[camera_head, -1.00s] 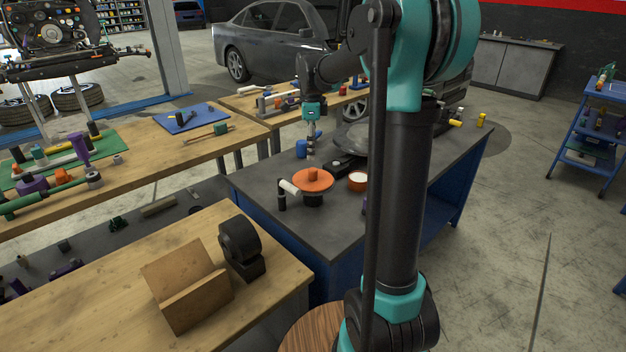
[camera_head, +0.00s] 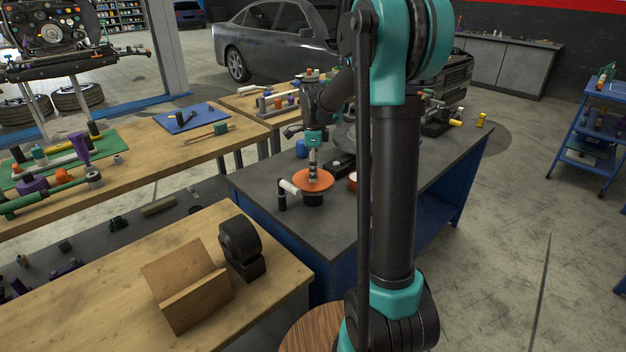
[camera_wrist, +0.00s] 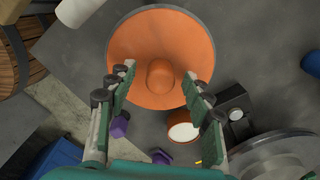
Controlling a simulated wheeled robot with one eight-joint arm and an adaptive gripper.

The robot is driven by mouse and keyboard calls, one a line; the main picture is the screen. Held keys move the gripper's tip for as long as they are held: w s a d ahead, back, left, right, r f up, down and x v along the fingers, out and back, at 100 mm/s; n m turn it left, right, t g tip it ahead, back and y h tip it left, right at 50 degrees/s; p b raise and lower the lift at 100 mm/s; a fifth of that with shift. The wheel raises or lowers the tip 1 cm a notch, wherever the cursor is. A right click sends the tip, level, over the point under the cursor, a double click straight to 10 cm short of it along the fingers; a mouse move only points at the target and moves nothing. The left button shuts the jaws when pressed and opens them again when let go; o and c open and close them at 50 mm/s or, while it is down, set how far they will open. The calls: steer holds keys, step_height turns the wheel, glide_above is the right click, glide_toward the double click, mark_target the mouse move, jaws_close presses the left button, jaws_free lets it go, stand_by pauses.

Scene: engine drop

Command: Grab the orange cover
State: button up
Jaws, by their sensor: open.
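The orange cover (camera_head: 314,186) is a round disc with a raised knob in its middle. It sits on a black base on the dark-topped blue workbench (camera_head: 258,188). In the wrist view the cover (camera_wrist: 135,55) fills the upper middle, its knob between and slightly beyond the fingertips. My gripper (camera_wrist: 157,82) is open and empty, one finger on each side of the knob's line. In the head view my gripper (camera_head: 313,180) points down over the cover and hides part of the knob. I cannot tell the exact height gap.
A white roller on a black post (camera_head: 288,188) stands just left of the cover. An orange-rimmed cup (camera_wrist: 183,128) and a black block (camera_wrist: 236,108) are close by. A large grey round part (camera_wrist: 275,155) lies beyond.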

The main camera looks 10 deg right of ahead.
jaws_close()
steer(key=shift+r, duration=0.1)
